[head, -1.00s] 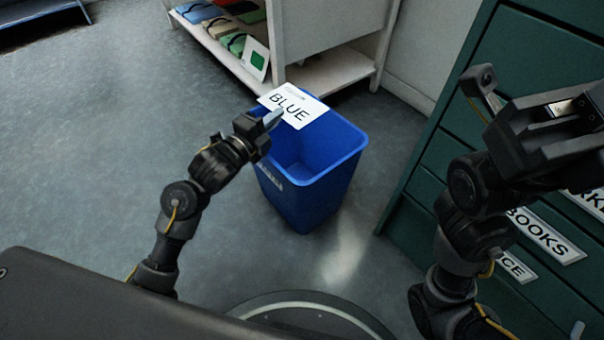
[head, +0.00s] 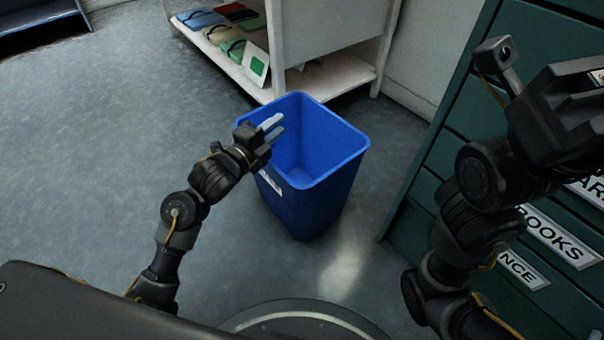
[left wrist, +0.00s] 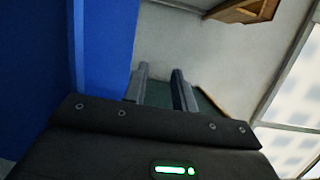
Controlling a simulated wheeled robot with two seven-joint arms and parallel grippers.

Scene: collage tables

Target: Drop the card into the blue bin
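The blue bin (head: 318,200) stands upright on the floor, its mouth open toward me. My left gripper (head: 274,127) is over the bin's left rim, with its two pale fingers pointing over the opening. The fingers are apart and empty; the left wrist view shows a gap between them (left wrist: 161,90) and the blue bin wall (left wrist: 108,45) close on the left.
A white shelf unit (head: 322,78) with coloured folders (head: 222,32) stands behind the bin. A card with a green square (head: 257,64) leans at the shelf. A green drawer cabinet (head: 420,190) with labels stands on the right. Open grey floor (head: 100,130) lies to the left.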

